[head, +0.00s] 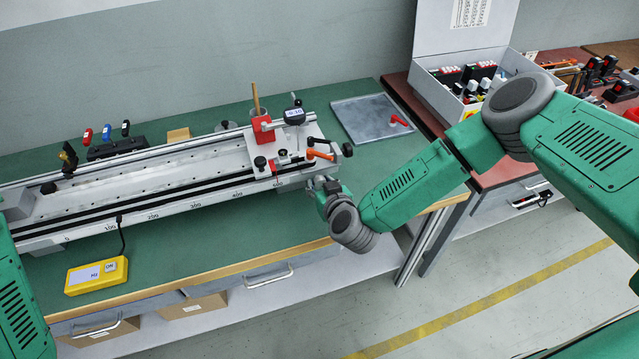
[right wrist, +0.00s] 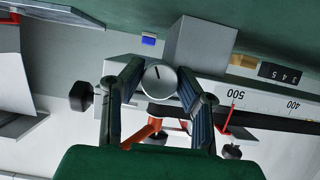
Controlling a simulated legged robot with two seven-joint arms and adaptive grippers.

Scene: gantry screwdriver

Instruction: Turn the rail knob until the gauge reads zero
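The rail (head: 150,185) is a long grey bench with a number scale, lying along the green table. The gauge (head: 294,115) is a small round dial with a digital display above the rail's right end; its digits are too small to read surely. My right gripper (head: 325,188) is at the rail's front right end. In the right wrist view a silver round knob (right wrist: 160,78) with a dark index mark sits between the fingertips of my right gripper (right wrist: 161,72), which appear to touch both its sides. The head view hides this knob. My left gripper is out of view.
A black side knob (right wrist: 80,95) is left of the fingers in the right wrist view. A yellow box (head: 96,276) lies at the table's front left. A grey tray (head: 370,118) lies behind right.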

